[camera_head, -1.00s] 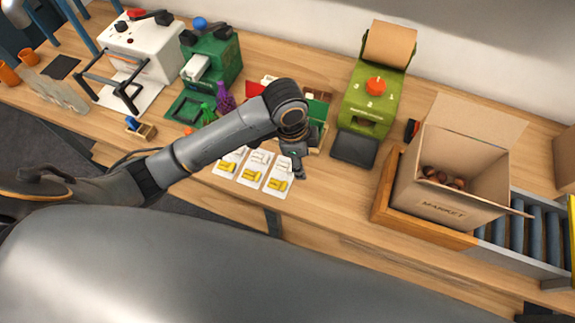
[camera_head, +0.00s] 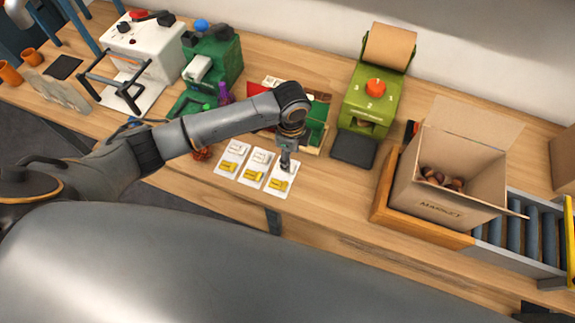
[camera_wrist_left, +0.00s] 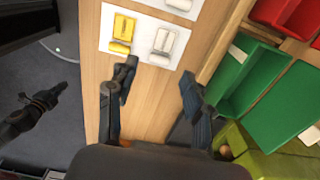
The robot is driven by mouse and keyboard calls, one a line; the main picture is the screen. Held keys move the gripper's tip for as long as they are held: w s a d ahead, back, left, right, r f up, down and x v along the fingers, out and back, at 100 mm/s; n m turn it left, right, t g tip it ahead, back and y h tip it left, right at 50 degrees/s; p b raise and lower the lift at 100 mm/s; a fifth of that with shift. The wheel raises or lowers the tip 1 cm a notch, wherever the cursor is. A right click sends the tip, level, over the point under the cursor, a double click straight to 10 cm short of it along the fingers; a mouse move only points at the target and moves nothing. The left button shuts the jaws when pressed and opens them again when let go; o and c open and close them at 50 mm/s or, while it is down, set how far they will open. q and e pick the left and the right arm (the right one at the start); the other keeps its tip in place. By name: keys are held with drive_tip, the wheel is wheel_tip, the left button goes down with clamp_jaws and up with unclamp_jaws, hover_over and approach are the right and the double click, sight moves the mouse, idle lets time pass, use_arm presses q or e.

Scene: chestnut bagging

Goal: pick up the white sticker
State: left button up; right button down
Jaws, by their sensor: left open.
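Small white stickers and yellow stickers lie in pairs on white cards at the front of the table. In the head view one white sticker (camera_head: 235,148) is on the left card and another (camera_head: 260,157) on the middle card. My left gripper (camera_head: 286,164) is low over the right card (camera_head: 279,187), hiding its white sticker there. In the left wrist view that white sticker (camera_wrist_left: 163,42) lies beside a yellow sticker (camera_wrist_left: 123,29), just beyond the fingertips. My left gripper (camera_wrist_left: 158,75) is open and empty. A dark shape at the left edge may be my right gripper; its jaws are unclear.
A tray with green and red bins (camera_wrist_left: 258,75) stands close behind the cards. A green dispenser (camera_head: 373,95), a black pad (camera_head: 354,148) and an open cardboard box (camera_head: 448,200) with chestnuts stand to the right. Bare table lies right of the cards.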

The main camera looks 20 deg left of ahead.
sight(292, 169)
use_arm(q)
drive_tip(key=shift+d+f+p, duration=0.2)
drive_tip(key=shift+f+p, duration=0.15)
drive_tip(key=shift+f, duration=0.95)
drive_tip(key=shift+d+f+p, duration=0.15)
drive_tip(key=shift+f+p, duration=0.2)
drive_tip(key=shift+f, duration=0.95)
drive_tip(key=c, duration=0.8)
